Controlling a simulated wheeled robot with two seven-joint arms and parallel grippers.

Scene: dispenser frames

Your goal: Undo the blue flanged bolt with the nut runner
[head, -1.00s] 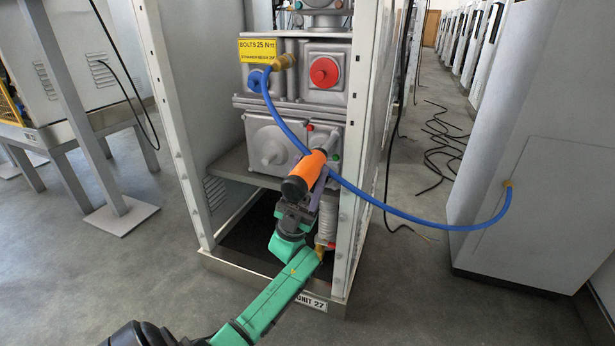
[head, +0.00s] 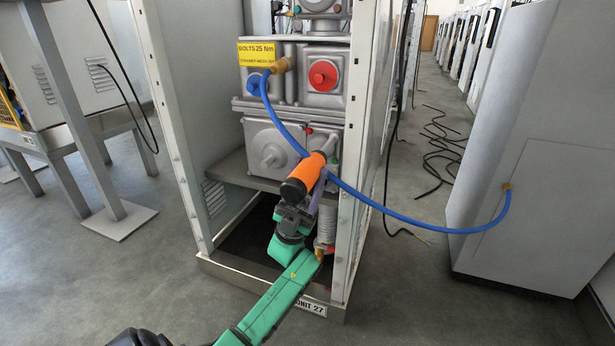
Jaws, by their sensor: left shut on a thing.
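The nut runner (head: 302,175) has an orange body and a grey front end pointing up and to the right at the lower grey housing. My left gripper (head: 302,207) is shut on it from below, inside the cabinet opening; the jaws are partly hidden. The tool's tip is close to the lower housing's right side, but I cannot tell whether it touches anything. I cannot make out the blue flanged bolt for sure; the tool covers part of that cover. Small red (head: 309,131) and green (head: 335,160) parts show near the tip. My right gripper is not in view.
A blue hose (head: 400,213) runs from a brass fitting (head: 284,65) behind the tool to the right cabinet (head: 530,210). Cabinet posts (head: 172,125) stand either side. A red cap (head: 323,74), a blue round part (head: 254,84) and a yellow sign (head: 259,54) are above.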

